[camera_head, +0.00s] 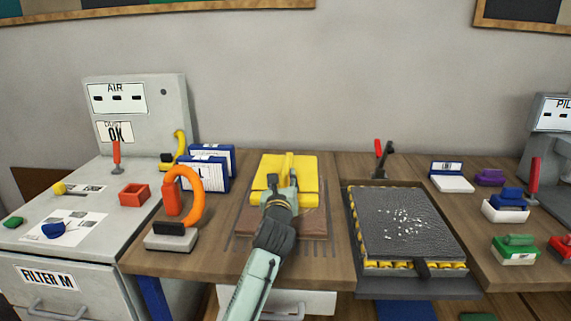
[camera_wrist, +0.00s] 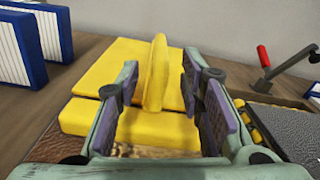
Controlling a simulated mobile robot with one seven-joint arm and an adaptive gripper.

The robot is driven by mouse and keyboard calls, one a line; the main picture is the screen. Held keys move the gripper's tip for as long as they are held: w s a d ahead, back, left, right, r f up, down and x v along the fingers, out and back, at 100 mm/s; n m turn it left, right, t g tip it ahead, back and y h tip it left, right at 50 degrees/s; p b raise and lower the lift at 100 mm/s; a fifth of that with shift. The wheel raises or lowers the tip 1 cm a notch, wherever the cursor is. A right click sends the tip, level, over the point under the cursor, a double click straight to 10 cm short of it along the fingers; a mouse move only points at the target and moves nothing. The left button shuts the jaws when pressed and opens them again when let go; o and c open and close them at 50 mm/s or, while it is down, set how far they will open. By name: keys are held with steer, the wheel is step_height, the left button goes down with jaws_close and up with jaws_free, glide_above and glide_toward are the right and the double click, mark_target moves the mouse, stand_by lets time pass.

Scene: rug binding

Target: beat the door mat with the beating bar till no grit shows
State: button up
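A dark grey mat (camera_head: 398,225) with pale grit scattered over its middle lies on a black tray with yellow pieces along its edges, right of centre in the head view. I cannot tell which piece is the beating bar. My gripper (camera_head: 284,184) is over a yellow block (camera_head: 302,166) with an upright fin. In the wrist view the fin (camera_wrist: 157,72) stands between the two fingers (camera_wrist: 160,105), with gaps beside it. The gripper is open. The yellow block rests on a brown piece (camera_head: 313,225) on the bench, partly hidden by my arm.
A red-handled lever (camera_head: 380,152) stands behind the tray. Left are an orange-handled tool (camera_head: 184,195), blue-framed filters (camera_head: 204,172) and a grey AIR cabinet (camera_head: 137,120). Right are several coloured brushes or blocks, including a green one (camera_head: 514,249). Bare bench shows left of the yellow block.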

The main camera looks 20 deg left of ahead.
mark_target(286, 165)
steer(key=p+x, duration=0.2)
steer(key=x, duration=0.5)
steer(key=shift+w+a, duration=0.1)
steer(key=shift+w, duration=0.2)
steer(key=shift+c, duration=0.2)
jaws_close()
stand_by(0.3)
